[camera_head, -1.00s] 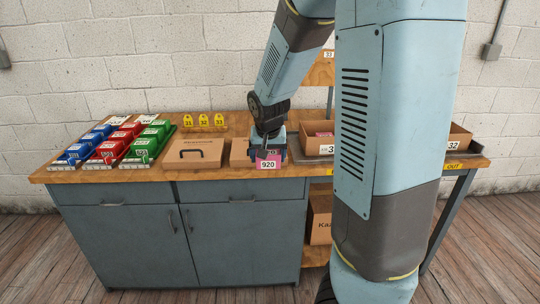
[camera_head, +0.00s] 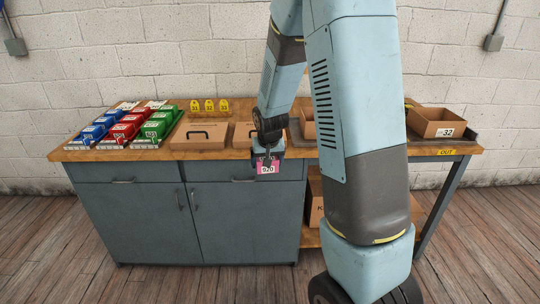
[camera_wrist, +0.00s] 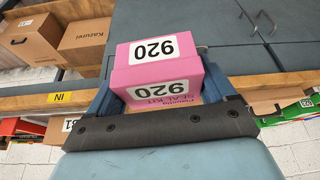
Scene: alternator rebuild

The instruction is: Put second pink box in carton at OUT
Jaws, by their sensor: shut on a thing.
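My gripper (camera_wrist: 155,100) is shut on a pink box (camera_wrist: 150,75) labelled 920 and "SEAL KIT", seen large in the wrist view. In the head view my gripper (camera_head: 268,158) holds the pink box (camera_head: 268,167) in front of the bench's front edge, near the middle. The carton (camera_head: 436,122) marked 32 stands open at the right end of the bench, above the yellow OUT label (camera_head: 446,152). Its inside is mostly hidden from the head view. The gripper is well to the left of this carton.
A closed brown case (camera_head: 200,133) with a handle and red, green and blue bins (camera_head: 122,128) stand on the bench's left. Another carton (camera_head: 307,122) is partly hidden behind my arm. Cartons (camera_wrist: 85,40) sit on a shelf below. Open floor lies in front.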

